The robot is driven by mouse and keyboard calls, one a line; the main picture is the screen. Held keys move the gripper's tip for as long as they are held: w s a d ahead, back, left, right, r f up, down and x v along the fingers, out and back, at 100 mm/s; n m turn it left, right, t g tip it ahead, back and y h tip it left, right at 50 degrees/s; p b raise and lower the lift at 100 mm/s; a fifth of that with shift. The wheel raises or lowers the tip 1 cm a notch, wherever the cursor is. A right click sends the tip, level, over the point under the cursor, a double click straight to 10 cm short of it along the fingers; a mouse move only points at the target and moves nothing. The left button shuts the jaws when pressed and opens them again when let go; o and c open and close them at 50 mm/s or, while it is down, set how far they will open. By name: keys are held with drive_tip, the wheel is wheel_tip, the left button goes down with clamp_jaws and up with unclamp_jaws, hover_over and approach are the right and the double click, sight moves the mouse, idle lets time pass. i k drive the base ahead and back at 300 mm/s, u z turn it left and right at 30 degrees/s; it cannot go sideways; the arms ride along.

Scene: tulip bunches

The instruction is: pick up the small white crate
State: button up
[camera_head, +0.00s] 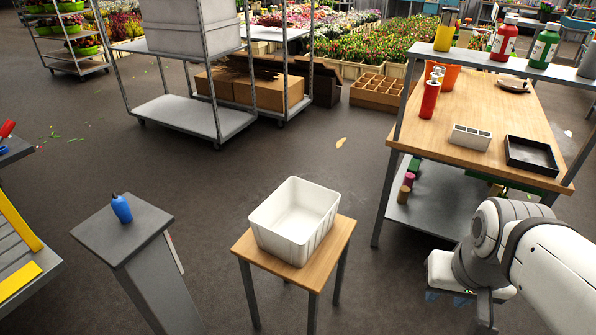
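The small white crate (280,245) stands upright on a small wooden-topped table (318,272) at the centre bottom of the head view. Its open top faces up and the inside that shows looks empty. My gripper (466,300) is at the lower right, on the end of my white arm. It is well to the right of the crate and apart from it. Its fingers show only partly and are hard to make out, so I cannot tell whether it is open or shut.
A grey stand (97,234) with a blue bottle (121,208) is left of the small table. A wooden workbench (490,95) with a white divided tray (470,137) and a black tray (531,155) is at right. A wheeled rack (195,115) stands behind. Floor between is mostly clear.

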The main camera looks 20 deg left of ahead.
sight(289, 225)
drive_tip(key=u, duration=0.3)
drive_tip(key=i, duration=0.7)
drive_tip(key=u, duration=0.2)
drive_tip(key=k, duration=0.75)
drive_tip(key=u, duration=0.2)
drive_tip(key=i, duration=0.75)
drive_tip(key=z, duration=0.05)
